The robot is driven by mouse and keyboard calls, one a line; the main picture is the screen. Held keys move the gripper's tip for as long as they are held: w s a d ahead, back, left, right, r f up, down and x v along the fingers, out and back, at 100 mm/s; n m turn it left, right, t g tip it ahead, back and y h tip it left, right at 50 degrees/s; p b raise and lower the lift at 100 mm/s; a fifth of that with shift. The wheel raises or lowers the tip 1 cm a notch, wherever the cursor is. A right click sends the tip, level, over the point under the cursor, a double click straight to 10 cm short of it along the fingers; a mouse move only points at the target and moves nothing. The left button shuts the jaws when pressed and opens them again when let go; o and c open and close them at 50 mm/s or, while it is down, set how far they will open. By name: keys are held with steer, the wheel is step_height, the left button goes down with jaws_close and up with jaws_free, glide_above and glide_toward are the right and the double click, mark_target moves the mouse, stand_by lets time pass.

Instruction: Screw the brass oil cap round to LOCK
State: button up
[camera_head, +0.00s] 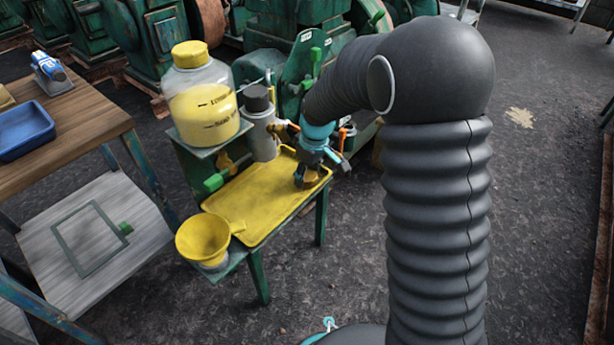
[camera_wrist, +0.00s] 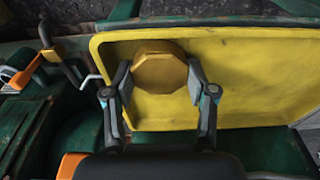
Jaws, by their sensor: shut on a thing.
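The brass oil cap (camera_wrist: 160,66) is a many-sided, gold-coloured disc in the wrist view, with a finger on each side of it. My gripper (camera_wrist: 160,78) is shut on the cap over the yellow tray (camera_wrist: 255,80). In the head view my gripper (camera_head: 308,172) points down at the right end of the yellow tray (camera_head: 262,207), with the cap (camera_head: 308,182) small and partly hidden at its tips. I cannot tell whether the cap touches the tray. No LOCK mark or filler neck can be made out.
A yellow-lidded jar (camera_head: 203,95) and a grey bottle (camera_head: 260,125) stand behind the tray. A yellow funnel (camera_head: 203,240) is at the stand's front left corner. Green machinery (camera_head: 275,25) lies behind. A wooden table with a blue tray (camera_head: 22,128) is at left. Floor at right is clear.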

mark_target(307, 175)
steer(key=shift+r+p, duration=1.1)
steer(key=shift+r, duration=0.65)
steer(key=o, duration=0.3)
steer(key=c, duration=0.3)
